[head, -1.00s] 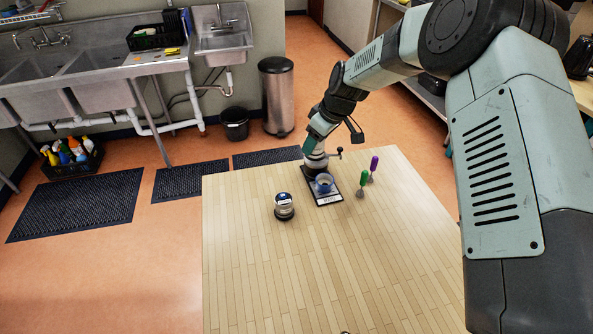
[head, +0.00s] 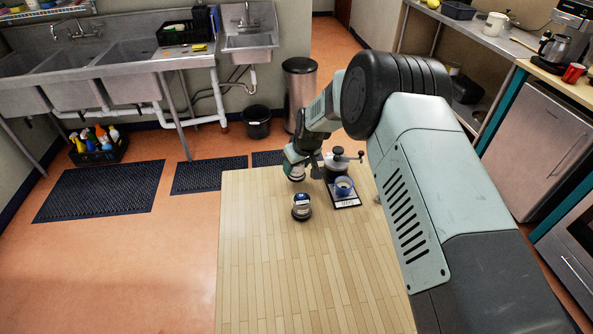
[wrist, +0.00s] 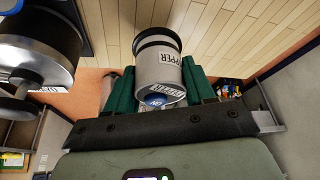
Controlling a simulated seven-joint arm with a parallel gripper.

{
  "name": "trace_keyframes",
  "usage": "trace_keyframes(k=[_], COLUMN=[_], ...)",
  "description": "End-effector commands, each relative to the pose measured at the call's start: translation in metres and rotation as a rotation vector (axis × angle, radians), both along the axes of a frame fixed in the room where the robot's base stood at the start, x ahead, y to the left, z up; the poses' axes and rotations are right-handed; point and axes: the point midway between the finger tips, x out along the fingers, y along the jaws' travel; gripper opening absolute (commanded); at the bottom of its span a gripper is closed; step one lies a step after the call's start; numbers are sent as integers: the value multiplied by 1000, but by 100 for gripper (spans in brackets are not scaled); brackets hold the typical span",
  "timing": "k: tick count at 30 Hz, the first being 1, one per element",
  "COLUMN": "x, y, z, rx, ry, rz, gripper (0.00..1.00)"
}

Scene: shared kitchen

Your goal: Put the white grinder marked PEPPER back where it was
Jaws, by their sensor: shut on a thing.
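The white grinder marked PEPPER (wrist: 158,70) is between the green fingers of my gripper (wrist: 157,92) in the wrist view. It has a black band at one end, a blue patch at the other and a partly readable label. The held grinder is small and partly hidden there. Whether it touches the table I cannot tell.
A pale, dark-based container (head: 301,208) with a blue top stands nearer on the table. A black scale (head: 347,203) bears a blue cup (head: 343,187). The crank grinder (head: 338,162) stands behind it, close beside my gripper. The table's front is clear.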

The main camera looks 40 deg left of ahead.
Motion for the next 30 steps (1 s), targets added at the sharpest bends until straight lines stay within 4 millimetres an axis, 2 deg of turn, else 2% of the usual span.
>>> trace_keyframes(k=[1,4,15,16,18,21,30], x=[0,0,0,0,0,0,0], y=[0,0,0,0,0,0,0], z=[-10,-22,-26,-27,-27,-27,-24], rx=[-1,1,0,-1,-1,-1,0], ry=[2,1,0,1,1,1,1], rz=[-1,-1,0,0,0,0,0], gripper=[4,4,4,57,67,79,79])
